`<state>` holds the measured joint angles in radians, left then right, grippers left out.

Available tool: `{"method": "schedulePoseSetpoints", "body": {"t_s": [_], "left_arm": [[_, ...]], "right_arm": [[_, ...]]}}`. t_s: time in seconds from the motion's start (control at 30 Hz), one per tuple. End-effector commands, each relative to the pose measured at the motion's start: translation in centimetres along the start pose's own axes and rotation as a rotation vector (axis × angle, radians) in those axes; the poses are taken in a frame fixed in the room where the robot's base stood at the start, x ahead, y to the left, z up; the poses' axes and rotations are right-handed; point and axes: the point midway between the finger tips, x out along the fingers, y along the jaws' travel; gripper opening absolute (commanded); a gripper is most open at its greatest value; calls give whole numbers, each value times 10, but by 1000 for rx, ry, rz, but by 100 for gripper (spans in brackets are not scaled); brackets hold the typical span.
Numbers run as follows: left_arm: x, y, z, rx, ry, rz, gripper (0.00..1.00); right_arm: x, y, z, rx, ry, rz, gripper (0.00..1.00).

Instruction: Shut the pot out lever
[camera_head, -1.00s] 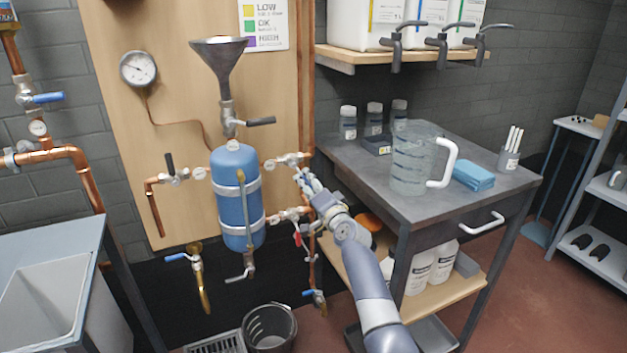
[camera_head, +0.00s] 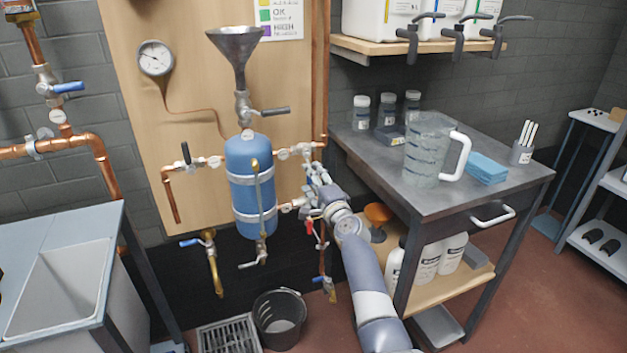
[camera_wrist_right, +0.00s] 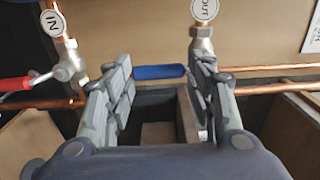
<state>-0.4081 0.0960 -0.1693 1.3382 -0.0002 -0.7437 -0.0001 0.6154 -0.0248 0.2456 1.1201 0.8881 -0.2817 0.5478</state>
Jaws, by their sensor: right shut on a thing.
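In the right wrist view, a blue lever (camera_wrist_right: 160,72) lies crosswise between the two fingers of my right gripper (camera_wrist_right: 162,85), which is shut on it. A valve with a round OUT tag (camera_wrist_right: 204,9) is just right of the lever. In the head view, my right gripper (camera_head: 313,180) is at the pipework right of the blue pot (camera_head: 250,190), and its fingers hide the lever there. My left gripper is not in view.
A valve with an IN tag (camera_wrist_right: 53,22) and a red lever (camera_wrist_right: 25,82) is left of my fingers. A workbench (camera_head: 390,170) with a jug (camera_head: 428,150) stands right of my arm. A black bucket (camera_head: 280,318) and floor grate (camera_head: 229,335) are below the pot.

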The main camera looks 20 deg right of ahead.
Motion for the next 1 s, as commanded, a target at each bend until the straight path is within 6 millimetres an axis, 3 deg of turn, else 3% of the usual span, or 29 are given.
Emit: {"method": "schedulePoseSetpoints", "body": {"t_s": [0.3, 0.33, 0.4, 1.0], "left_arm": [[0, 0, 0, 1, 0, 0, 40], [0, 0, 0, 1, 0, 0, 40], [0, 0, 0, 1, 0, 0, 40], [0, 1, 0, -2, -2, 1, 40]], "right_arm": [[0, 4, 1, 15, -2, 6, 7], [0, 4, 1, 15, -2, 6, 55], [0, 4, 1, 14, -3, 6, 67], [-8, 0, 3, 7, -5, -1, 67]]}}
